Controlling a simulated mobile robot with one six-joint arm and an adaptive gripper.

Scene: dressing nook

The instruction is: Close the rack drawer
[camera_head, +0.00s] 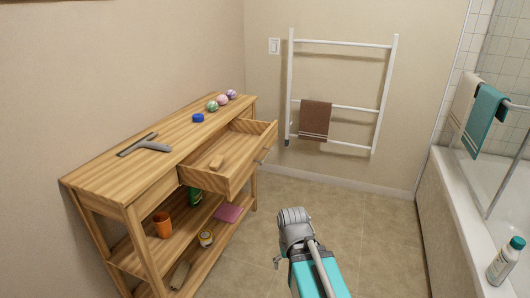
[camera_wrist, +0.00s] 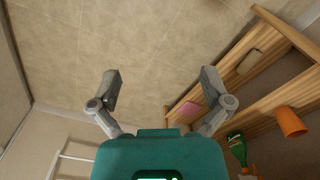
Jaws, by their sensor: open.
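The wooden rack (camera_head: 160,136) stands against the left wall in the head view. I cannot make out the drawer in the wrist view.
The rack top holds a grey squeegee (camera_head: 146,145), a blue lid-like item (camera_head: 198,118) and several balls (camera_head: 222,99). An orange cup (camera_head: 162,225) and pink item (camera_head: 228,212) sit on its shelf. A towel rail (camera_head: 340,104) stands behind; a bathtub (camera_head: 462,215) is right. Tiled floor (camera_head: 370,215) lies between.

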